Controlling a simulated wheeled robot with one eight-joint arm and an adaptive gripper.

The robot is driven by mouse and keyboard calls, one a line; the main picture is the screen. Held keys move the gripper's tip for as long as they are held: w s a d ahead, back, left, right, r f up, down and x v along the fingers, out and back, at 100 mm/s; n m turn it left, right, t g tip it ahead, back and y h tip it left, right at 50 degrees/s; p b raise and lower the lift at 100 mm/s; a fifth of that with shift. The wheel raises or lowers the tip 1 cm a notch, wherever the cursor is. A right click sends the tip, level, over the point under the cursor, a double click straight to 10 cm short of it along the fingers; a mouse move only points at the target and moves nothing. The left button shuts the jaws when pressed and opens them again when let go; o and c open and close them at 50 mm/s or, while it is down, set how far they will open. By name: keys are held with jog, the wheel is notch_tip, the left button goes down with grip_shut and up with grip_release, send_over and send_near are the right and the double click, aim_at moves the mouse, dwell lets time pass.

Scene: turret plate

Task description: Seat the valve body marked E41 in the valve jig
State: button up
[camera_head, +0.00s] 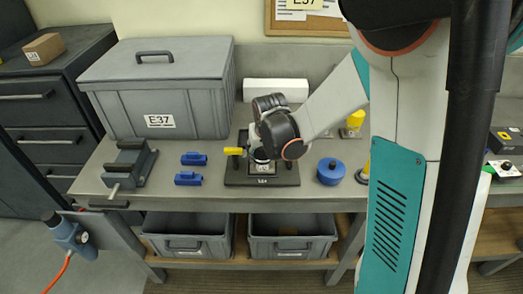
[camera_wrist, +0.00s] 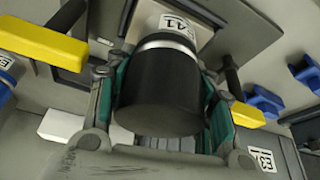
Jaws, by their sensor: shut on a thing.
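The valve body (camera_wrist: 165,90) is a dark cylinder with a pale band and a white E41 label, held between the green-edged fingers of my gripper (camera_wrist: 163,100). The valve jig is a dark base plate (camera_head: 232,178) on the bench, with a yellow clamp handle (camera_head: 233,151) at its left. Two yellow handles, left (camera_wrist: 40,40) and right (camera_wrist: 248,115), flank the valve body in the wrist view. In the head view my gripper (camera_head: 262,158) is low over the jig's middle and hides much of it. I cannot tell whether the valve body touches the seat.
A grey lidded box marked E37 (camera_head: 160,105) stands at the back left. A vise (camera_head: 130,165) and two blue parts (camera_head: 193,158) (camera_head: 188,178) lie left of the jig; a blue round pot (camera_head: 331,172) stands right. Grey bins (camera_head: 187,243) (camera_head: 290,243) sit below.

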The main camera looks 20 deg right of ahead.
jog(key=shift+f+b, duration=0.3)
jog(key=shift+b, duration=0.05)
dwell(0.7)
jog(key=o, duration=1.6)
jog(key=shift+o, duration=0.2)
jog(key=v, duration=1.2)
jog(key=shift+s, duration=0.15)
jog(key=shift+r, duration=0.1)
jog(key=s+r+n+t+b, duration=0.1)
jog(key=s+b, duration=0.3)
jog(key=s, duration=1.5)
jog(key=shift+s+d+t, duration=0.15)
jog(key=shift+s+t, duration=0.2)
jog(key=shift+t, duration=0.55)
